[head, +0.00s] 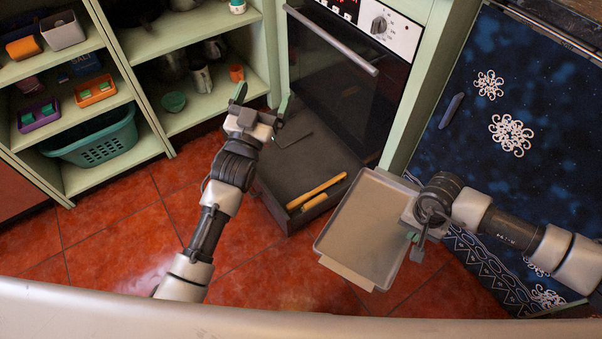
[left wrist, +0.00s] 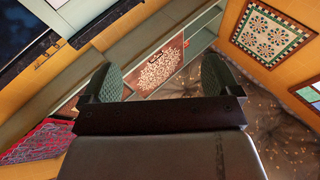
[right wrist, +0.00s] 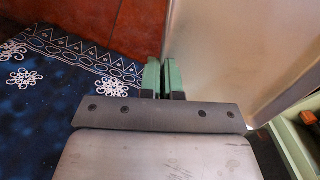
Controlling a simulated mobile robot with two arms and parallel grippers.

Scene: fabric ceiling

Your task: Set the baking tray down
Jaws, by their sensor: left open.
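The baking tray (head: 366,228) is a grey, shallow rectangular pan in the head view, right of the open oven drawer and above the red tiled floor. My right gripper (head: 415,240) is shut on the tray's right edge. In the right wrist view its green fingers (right wrist: 162,78) are close together at the edge of the tray (right wrist: 225,60). The gripped rim is mostly hidden there. My left gripper (head: 262,104) is open and empty, raised in front of the oven near the drawer. Its spread fingers show in the left wrist view (left wrist: 158,78).
Green shelves (head: 200,110) with a teal basket (head: 95,143) stand left. A blue patterned panel (head: 525,110) stands right. Red floor tiles (head: 235,240) are clear in front.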

